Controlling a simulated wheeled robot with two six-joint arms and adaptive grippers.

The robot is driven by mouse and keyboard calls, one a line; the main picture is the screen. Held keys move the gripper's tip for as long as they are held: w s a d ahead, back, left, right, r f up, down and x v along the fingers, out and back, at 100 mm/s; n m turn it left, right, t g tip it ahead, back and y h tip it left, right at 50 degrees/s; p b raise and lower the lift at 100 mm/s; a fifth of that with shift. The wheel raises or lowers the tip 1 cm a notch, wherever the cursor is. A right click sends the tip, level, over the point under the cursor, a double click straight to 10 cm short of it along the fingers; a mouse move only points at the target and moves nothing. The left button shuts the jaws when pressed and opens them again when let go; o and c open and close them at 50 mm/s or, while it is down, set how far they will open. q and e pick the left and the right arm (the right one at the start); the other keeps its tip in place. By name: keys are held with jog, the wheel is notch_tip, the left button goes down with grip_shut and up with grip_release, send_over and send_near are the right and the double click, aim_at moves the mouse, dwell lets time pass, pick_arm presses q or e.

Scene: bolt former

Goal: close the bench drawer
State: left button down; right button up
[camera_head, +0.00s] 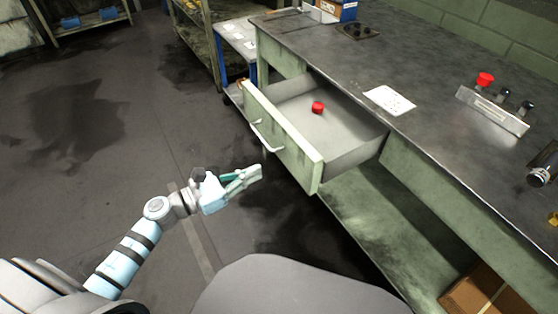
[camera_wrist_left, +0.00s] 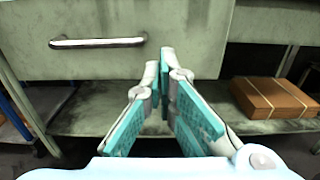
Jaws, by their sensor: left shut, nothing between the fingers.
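The bench drawer (camera_head: 285,142) is pulled out from the bench, its pale green front standing well clear of the bench edge. A light bar handle (camera_head: 266,138) runs across the front; the handle also shows at the upper left of the left wrist view (camera_wrist_left: 98,42). A small red object (camera_head: 317,107) lies inside the drawer. My left gripper (camera_head: 258,170) is shut and empty, in front of the drawer front and apart from the handle in the head view. In the left wrist view its fingertips (camera_wrist_left: 166,52) appear right of the handle. My right gripper is not in view.
The dark benchtop (camera_head: 420,90) carries a paper sheet (camera_head: 389,100) and a control box (camera_head: 492,110) with a red button. A cardboard box (camera_head: 485,295) sits on the lower shelf. Open floor (camera_head: 90,150) lies to the left.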

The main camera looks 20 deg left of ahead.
aim_at(289, 156)
pick_arm(q)
jog(key=x, duration=0.8)
jog(key=shift+r, duration=0.1)
